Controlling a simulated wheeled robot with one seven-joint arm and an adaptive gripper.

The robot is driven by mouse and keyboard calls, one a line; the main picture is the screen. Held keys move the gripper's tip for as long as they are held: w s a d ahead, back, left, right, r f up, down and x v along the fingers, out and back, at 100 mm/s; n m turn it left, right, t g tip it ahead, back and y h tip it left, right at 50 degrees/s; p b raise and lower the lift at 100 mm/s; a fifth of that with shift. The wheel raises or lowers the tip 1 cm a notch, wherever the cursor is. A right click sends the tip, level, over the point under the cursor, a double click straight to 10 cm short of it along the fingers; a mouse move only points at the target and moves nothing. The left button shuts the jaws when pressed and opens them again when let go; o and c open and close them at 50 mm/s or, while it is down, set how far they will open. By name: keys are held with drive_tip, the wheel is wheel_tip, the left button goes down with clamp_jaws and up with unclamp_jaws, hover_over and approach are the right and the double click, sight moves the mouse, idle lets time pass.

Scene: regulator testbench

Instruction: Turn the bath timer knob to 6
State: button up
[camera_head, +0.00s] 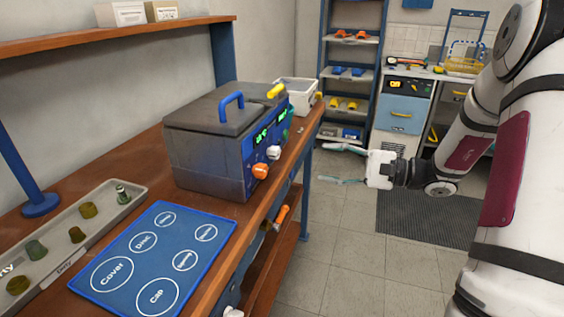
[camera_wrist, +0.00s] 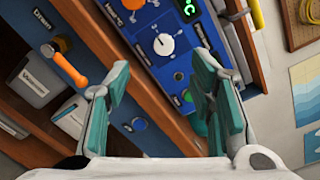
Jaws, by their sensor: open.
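The bath (camera_head: 215,130) is a grey lidded box with a blue front panel on the wooden bench. Its panel carries a white knob (camera_head: 273,153) and an orange knob (camera_head: 260,171). In the wrist view the white knob (camera_wrist: 163,44) sits on a dial with small marks, its pointer line tilted; I cannot read the numbers. The orange knob (camera_wrist: 133,4) is cut by the top edge there. I cannot read which knob is labelled timer. My gripper (camera_head: 338,163) is open and empty, over the aisle and apart from the panel. In the wrist view its fingers (camera_wrist: 160,78) straddle the white knob's line of sight.
A blue mat (camera_head: 190,232) with printed circles and a grey parts tray (camera_head: 100,208) lie on the bench (camera_head: 262,212). A white bin (camera_head: 298,90) stands behind the bath. The aisle floor (camera_head: 335,235) is clear.

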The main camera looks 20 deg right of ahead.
sight(279, 154)
drive_tip(key=shift+t, duration=0.3)
drive_tip(key=x, duration=0.8)
drive_tip(key=w+b+x, duration=0.1)
drive_tip(key=x, duration=0.4)
drive_tip(key=shift+d+f, duration=0.3)
drive_tip(key=shift+f, duration=0.05)
drive_tip(key=c, duration=1.2)
